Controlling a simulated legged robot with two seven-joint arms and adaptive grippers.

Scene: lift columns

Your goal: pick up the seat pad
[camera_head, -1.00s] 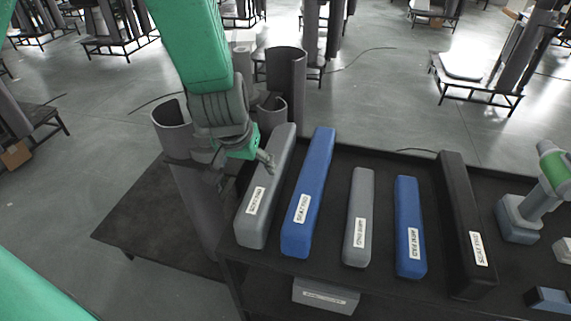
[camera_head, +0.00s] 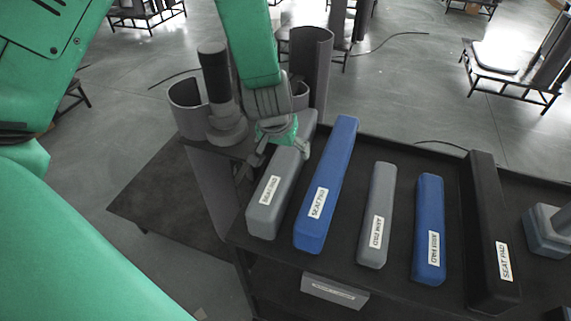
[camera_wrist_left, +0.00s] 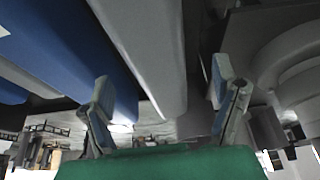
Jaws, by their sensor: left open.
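Long padded bars lie side by side on a black bench top. The leftmost is a grey pad (camera_head: 267,208) with a white label too blurred to read surely. Right of it is a blue pad (camera_head: 312,226) labelled SEAT PAD. A black pad (camera_head: 497,277) farther right also reads SEAT PAD. My left gripper (camera_head: 274,155) is open at the far part of the grey pad, with a finger to either side of it. In the left wrist view the grey pad (camera_wrist_left: 150,45) runs between the spread fingers (camera_wrist_left: 163,108), and the blue pad (camera_wrist_left: 65,50) lies left. I cannot tell whether the fingers touch the grey pad.
A shorter grey pad (camera_head: 378,215) and a shorter blue pad (camera_head: 430,235) lie between the blue and black long pads. Grey upright tubes (camera_head: 311,70) stand behind and left of the gripper. A grey block (camera_head: 545,232) sits at the right. A low dark platform (camera_head: 160,205) is at the left.

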